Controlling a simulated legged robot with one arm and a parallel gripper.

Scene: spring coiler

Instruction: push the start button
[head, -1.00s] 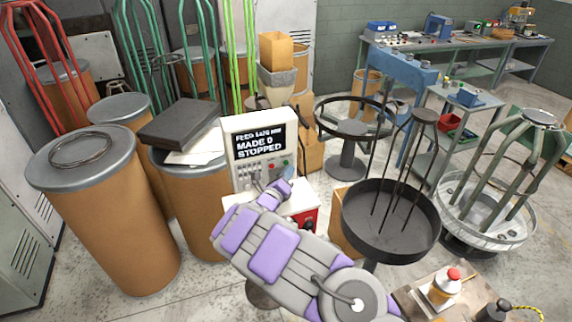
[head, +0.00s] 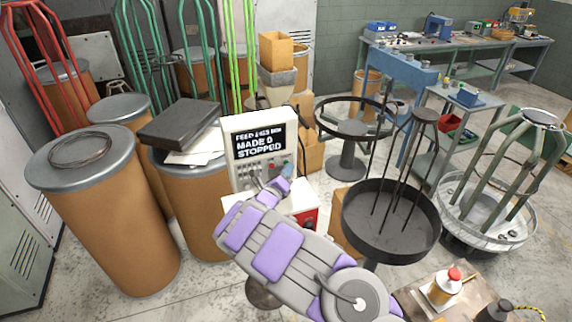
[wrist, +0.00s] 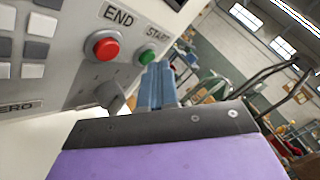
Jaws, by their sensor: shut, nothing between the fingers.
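The control box (head: 232,140) stands in the middle of the head view, and its screen reads "MADE 0 STOPPED". In the wrist view the green start button (wrist: 147,57) sits on the grey panel below the label START. A larger red button (wrist: 103,46) is to its left, below END. My gripper (wrist: 160,70) is shut and empty. Its blue-grey fingertips are just right of and below the green button, very close in the picture. I cannot tell whether they touch it. In the head view my gripper (head: 287,172) is in front of the panel, partly hidden by my arm.
A grey knob (wrist: 109,96) is below the red button, left of my fingers. White and grey keys (wrist: 33,49) are at the panel's left. Large drums (head: 110,220) stand left of the box, and a black round tray (head: 390,225) stands to the right.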

